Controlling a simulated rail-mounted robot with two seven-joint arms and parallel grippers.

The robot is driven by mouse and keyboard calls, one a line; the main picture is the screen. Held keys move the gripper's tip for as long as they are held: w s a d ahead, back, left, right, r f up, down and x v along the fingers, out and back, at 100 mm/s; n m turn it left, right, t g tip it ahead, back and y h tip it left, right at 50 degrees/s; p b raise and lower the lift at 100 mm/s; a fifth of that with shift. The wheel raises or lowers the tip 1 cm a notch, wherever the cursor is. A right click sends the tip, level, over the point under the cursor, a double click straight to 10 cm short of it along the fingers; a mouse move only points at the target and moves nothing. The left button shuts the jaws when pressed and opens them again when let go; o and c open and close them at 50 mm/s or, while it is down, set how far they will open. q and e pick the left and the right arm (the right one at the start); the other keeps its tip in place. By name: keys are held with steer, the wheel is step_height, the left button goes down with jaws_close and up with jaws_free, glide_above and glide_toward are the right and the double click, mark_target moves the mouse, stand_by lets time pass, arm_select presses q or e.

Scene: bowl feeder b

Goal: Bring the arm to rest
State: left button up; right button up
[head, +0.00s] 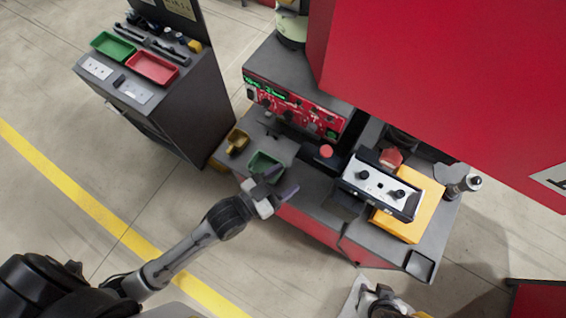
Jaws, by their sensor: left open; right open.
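My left arm reaches in from the lower left. Its gripper (281,182) is open, with its two fingers spread apart beside the small green bin (264,163) at the front of the machine's grey worktop (312,185). I see nothing held between the fingers.
A yellow bin (237,141) sits left of the green one. A red control panel (298,108) stands behind. A white control box (381,186) lies on the right by an orange block (410,218). A grey cabinet (150,100) stands left. Floor between is clear.

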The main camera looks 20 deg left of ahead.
arm_select(q)
steer(key=shift+f, duration=0.1)
stand_by(0.5)
step_height(320, 180, down, 8)
steer(key=s+a+g+y, duration=0.2)
steer(key=s+g+y, duration=0.15)
steer(key=g, duration=0.25)
steer(key=s+a+n+g+y, duration=0.4)
steer(key=s+a+g+y, duration=0.15)
steer(key=s+a, duration=0.5)
step_height(320, 180, up, 13)
steer(key=p, duration=1.4)
step_height(320, 180, down, 20)
steer(key=s+b, duration=0.1)
steer(key=b, duration=1.9)
steer(key=shift+d+g, duration=0.35)
steer(key=shift+d, duration=0.1)
